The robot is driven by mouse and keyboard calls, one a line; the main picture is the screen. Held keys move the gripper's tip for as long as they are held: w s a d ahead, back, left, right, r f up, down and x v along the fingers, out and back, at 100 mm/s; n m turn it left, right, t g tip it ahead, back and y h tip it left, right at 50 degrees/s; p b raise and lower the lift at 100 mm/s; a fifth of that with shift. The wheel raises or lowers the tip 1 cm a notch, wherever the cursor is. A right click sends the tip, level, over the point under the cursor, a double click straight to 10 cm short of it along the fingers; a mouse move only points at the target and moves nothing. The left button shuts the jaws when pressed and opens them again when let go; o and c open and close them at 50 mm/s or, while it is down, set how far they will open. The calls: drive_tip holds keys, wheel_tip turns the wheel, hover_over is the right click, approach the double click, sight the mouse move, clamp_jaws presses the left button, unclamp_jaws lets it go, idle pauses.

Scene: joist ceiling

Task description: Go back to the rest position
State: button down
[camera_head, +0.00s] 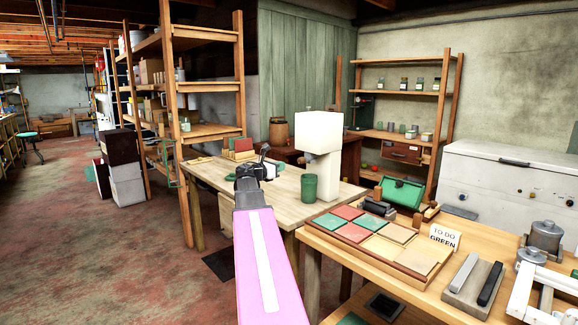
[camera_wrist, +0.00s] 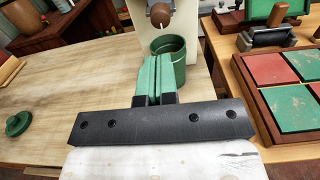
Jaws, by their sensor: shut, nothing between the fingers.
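My gripper (camera_head: 256,168) is at the end of my outstretched pink arm, over the pale wooden table (camera_head: 223,177). In the wrist view its two green fingers (camera_wrist: 154,68) are pressed together with nothing between them. They point toward a green cup (camera_wrist: 181,66), which stands in front of a white appliance. In the head view the cup (camera_head: 308,188) is to the right of the gripper, apart from it. The wrist view cannot show how high the fingers are above the tabletop.
A white appliance (camera_head: 320,135) stands on the table behind the cup. The right bench holds a wooden tray (camera_head: 329,244) of red, green and tan tiles, a "TO DO GREEN" card (camera_head: 444,236) and tools. Wooden shelves (camera_head: 186,90) stand behind left. Floor at left (camera_head: 95,265) is clear.

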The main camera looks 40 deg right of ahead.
drive_tip(key=shift+s+a, duration=0.15)
drive_tip(key=shift+a, duration=1.15)
drive_tip(key=shift+s+a, duration=0.1)
drive_tip(key=shift+a, duration=1.15)
